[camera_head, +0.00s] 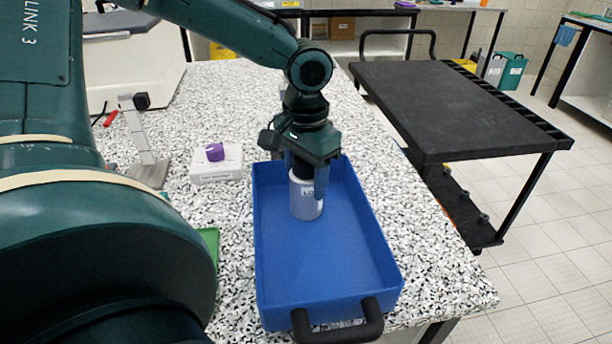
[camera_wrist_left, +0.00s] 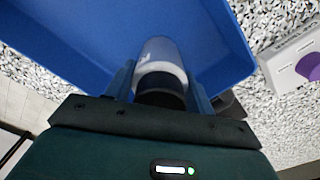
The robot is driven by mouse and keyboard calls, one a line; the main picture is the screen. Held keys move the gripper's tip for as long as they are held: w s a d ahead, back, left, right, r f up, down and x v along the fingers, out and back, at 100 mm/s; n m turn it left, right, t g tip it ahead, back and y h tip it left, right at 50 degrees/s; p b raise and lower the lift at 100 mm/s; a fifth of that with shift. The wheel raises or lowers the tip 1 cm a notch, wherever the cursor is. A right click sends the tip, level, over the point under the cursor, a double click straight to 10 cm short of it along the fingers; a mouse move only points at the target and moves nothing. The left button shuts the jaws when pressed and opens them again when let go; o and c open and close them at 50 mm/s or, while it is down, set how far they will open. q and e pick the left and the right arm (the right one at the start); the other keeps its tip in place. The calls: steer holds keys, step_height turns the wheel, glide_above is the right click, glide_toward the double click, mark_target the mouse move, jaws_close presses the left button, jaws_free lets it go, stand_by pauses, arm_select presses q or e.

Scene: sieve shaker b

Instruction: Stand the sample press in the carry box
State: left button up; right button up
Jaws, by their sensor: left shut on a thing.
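The blue carry box (camera_head: 345,285) lies on the speckled bench with its black handle at the near end. My left gripper (camera_head: 306,178) reaches down into it and is shut on a pale bottle (camera_head: 304,205) with a dark cap and a label. The bottle is upright inside the box walls; I cannot tell whether its base touches the floor. In the left wrist view the bottle (camera_wrist_left: 160,55) is between both fingers. A grey slanted stand with a black knob (camera_head: 142,140) is on the bench left of the box and may be the sample press. My right gripper is out of view.
A white box (camera_head: 217,165) with a purple round piece on it is left of the carry box. A green item (camera_head: 209,240) is partly hidden by my arm. A black cart (camera_head: 440,105) stands to the right. The rest of the carry box floor is clear.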

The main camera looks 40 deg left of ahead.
arm_select(q)
steer(key=shift+f, duration=0.1)
steer(key=o, duration=1.3)
step_height(320, 180, up, 12)
steer(key=shift+r+p, duration=0.15)
steer(key=shift+p, duration=0.8)
